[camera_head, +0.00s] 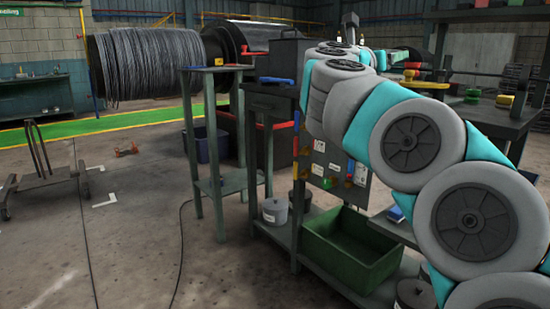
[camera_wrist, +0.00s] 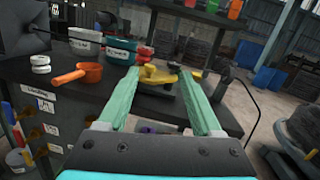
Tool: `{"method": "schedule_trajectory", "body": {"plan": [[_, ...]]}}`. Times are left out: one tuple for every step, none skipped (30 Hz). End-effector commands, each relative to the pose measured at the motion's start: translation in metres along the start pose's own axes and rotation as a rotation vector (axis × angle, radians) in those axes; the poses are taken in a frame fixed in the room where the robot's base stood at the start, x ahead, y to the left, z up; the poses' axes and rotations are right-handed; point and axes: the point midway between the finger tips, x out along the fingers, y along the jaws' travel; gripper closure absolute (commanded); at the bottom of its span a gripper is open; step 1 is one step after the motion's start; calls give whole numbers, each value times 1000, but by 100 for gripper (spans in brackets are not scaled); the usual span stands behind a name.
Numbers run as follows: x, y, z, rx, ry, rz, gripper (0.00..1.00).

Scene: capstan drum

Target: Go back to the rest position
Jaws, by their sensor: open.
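My gripper (camera_wrist: 158,76) shows in the wrist view as two pale green fingers, spread wide apart with nothing held between them. It is over a dark bench top (camera_wrist: 150,107). A yellow object (camera_wrist: 157,74) lies on the bench and appears between the fingertips; I see no contact with it. In the head view my grey and teal arm reaches from the lower right up over the workbench (camera_head: 275,97). The gripper's fingers cannot be made out clearly there.
An orange scoop (camera_wrist: 80,74), white rolls (camera_wrist: 40,64) and labelled tubs (camera_wrist: 120,52) stand on the bench. A green bin (camera_head: 350,255) sits on the lower shelf. A small side table (camera_head: 222,69) stands left of the workbench. The floor (camera_head: 130,240) at left is mostly open.

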Motion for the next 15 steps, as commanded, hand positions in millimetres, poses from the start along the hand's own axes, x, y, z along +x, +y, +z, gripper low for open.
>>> {"method": "schedule_trajectory", "body": {"plan": [[-2,4,7,-28,-26,26,34],[-4,8,11,-48,-43,45,34],[-7,13,18,-78,-70,71,34],[-10,16,22,-102,-90,89,34],[-13,21,28,-127,-113,111,34],[-18,27,35,-163,-145,141,34],[-21,31,40,-191,-169,161,34],[-26,36,45,-223,-197,187,34],[-33,43,52,-269,-234,221,34],[-40,49,56,-309,-266,249,34],[-47,56,60,-350,-298,281,34],[-58,64,65,-414,-348,323,34],[-68,73,68,-469,-389,359,34],[-80,82,69,-533,-433,399,34],[-98,95,68,-624,-495,454,34]]}}
